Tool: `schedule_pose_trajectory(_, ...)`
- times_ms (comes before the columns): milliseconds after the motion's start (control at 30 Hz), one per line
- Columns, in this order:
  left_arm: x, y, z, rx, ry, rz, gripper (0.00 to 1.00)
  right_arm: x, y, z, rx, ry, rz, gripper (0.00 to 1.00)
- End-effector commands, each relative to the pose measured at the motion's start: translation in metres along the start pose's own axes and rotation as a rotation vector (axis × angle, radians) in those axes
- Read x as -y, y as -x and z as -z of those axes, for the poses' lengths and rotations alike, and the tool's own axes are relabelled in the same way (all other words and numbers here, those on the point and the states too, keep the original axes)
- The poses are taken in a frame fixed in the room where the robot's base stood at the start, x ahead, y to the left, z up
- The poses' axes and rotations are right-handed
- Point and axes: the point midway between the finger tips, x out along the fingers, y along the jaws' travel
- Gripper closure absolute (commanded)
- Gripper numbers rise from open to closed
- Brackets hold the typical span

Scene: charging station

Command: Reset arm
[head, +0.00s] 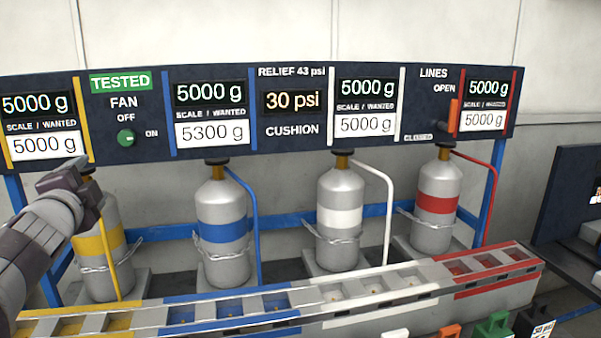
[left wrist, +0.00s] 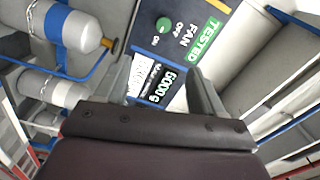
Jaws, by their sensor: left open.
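My left gripper (head: 68,177) comes in from the left in the head view, in front of the yellow-banded cylinder (head: 97,240) and just below the leftmost scale display. In the left wrist view its two fingers (left wrist: 160,85) stand apart with nothing between them, facing the panel (left wrist: 148,42). The panel (head: 300,150) also shows in the head view, with the green fan knob (head: 126,138), which also shows in the left wrist view (left wrist: 163,24). The gripper is apart from the knob. My right gripper is not in view.
Blue-banded (head: 222,228), white-banded (head: 341,215) and red-banded (head: 437,204) cylinders stand behind a sectioned rail (head: 400,297). The blue scale reads 5000 g over 5300 g; the other scales read 5000 g over 5000 g. Cushion reads 30 psi. An orange lever (head: 454,115) sits under LINES.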

Motion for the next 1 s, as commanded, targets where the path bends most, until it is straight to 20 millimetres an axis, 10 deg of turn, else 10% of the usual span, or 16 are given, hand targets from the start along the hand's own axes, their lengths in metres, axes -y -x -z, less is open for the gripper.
schedule_pose_trajectory(367, -0.065, 0.013, -0.046, 0.234, 0.351, -0.145, 0.31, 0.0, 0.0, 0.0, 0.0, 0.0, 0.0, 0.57)
schedule_pose_trajectory(667, -0.189, 0.06, -0.054, 0.52, 0.716, -0.419, 0.31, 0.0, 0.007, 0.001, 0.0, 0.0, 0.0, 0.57)
schedule_pose_trajectory(1000, -0.361, 0.237, 0.008, 1.047, 0.987, -0.963, 0.31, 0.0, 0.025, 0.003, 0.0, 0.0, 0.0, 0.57)
